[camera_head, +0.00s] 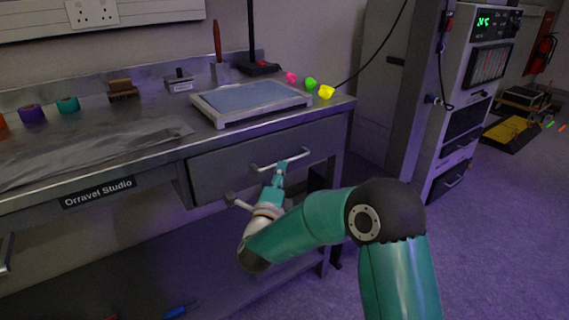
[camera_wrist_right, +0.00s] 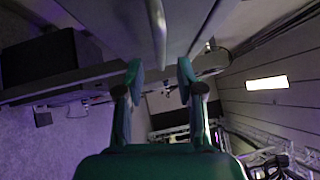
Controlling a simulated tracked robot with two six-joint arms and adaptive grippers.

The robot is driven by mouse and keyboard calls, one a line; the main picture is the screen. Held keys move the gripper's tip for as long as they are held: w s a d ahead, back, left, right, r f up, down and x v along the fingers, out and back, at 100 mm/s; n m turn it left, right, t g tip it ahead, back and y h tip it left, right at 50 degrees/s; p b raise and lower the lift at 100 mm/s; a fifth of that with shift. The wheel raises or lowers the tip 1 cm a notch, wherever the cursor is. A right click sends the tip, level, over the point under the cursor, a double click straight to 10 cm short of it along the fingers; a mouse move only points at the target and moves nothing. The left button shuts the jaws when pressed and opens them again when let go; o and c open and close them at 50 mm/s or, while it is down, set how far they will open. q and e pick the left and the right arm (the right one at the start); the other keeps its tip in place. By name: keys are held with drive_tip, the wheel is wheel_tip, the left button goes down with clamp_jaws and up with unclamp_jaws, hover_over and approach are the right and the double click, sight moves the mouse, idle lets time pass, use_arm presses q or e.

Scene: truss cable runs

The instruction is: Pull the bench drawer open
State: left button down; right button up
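The bench drawer (camera_head: 222,168) is a grey front under the right part of the bench top. It looks flush with the bench. Its pale bar handle (camera_head: 299,157) runs across the front. My right gripper (camera_head: 281,167) is at the handle, in front of the drawer. In the right wrist view, its two fingers (camera_wrist_right: 159,76) are apart, and the handle bar (camera_wrist_right: 158,35) lies just ahead, its near end in line with the gap. I cannot tell whether the fingers touch it. My left gripper is not in view.
An equipment rack (camera_head: 462,110) stands to the right. Floor in front is clear.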

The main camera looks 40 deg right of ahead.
drive_tip(key=x, duration=0.5)
clamp_jaws()
drive_tip(key=shift+f, duration=0.1)
